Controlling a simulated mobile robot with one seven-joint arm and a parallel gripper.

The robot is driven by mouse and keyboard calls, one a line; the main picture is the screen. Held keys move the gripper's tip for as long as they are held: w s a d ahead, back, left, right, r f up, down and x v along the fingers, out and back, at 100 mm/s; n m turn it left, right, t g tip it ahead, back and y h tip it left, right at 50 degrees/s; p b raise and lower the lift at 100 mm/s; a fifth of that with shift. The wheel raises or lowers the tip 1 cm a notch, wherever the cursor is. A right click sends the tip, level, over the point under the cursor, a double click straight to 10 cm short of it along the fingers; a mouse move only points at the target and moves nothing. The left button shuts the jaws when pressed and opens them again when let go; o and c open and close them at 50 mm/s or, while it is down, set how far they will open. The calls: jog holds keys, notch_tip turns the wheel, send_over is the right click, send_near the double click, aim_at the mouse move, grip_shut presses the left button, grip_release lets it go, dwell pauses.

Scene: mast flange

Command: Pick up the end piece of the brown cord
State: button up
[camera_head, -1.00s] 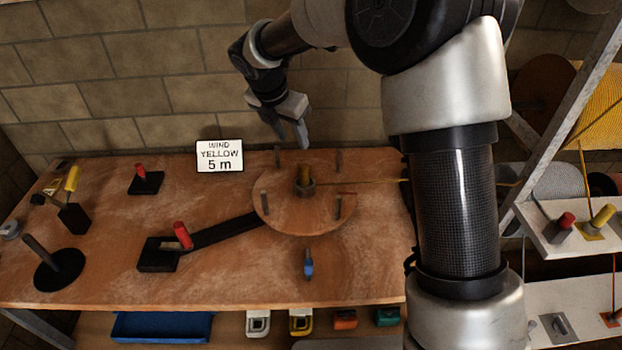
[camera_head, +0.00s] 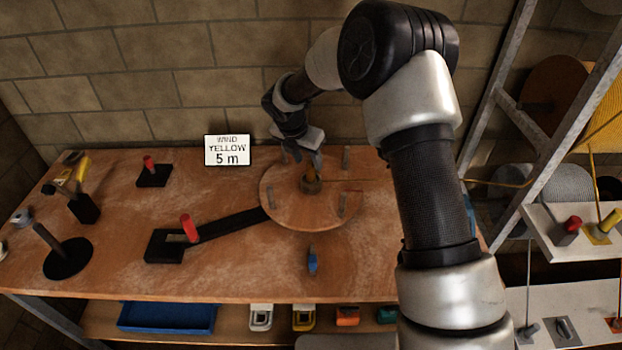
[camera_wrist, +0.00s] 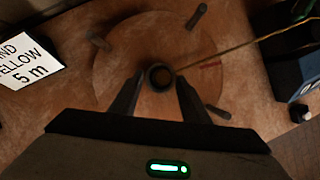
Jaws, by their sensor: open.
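The end piece (camera_head: 311,175) is a small brown-yellow upright piece in the dark socket at the centre of the round wooden disc (camera_head: 290,208). In the wrist view it shows end-on as a dark round shape (camera_wrist: 160,76). A thin tan-yellow cord (camera_wrist: 247,45) runs from it to the upper right, over the disc's edge. My gripper (camera_head: 306,158) is just above the disc's centre. In the wrist view its open fingers (camera_wrist: 159,83) stand left and right of the end piece, with a gap on each side. I cannot tell its exact height.
Several upright pegs (camera_wrist: 197,16) stand around the disc. A black box (camera_wrist: 292,62) sits to the right in the wrist view. A black crank arm (camera_head: 225,228) with a red handle lies left of the disc. A sign (camera_head: 228,150) reads "WIND YELLOW 5 m".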

aim_at(311, 175)
jog(key=x, duration=0.4)
jog(key=shift+s+d+f, duration=0.15)
jog(key=shift+s+f, duration=0.05)
jog(key=shift+f, duration=0.25)
grip_shut()
jog(key=shift+r, duration=0.1)
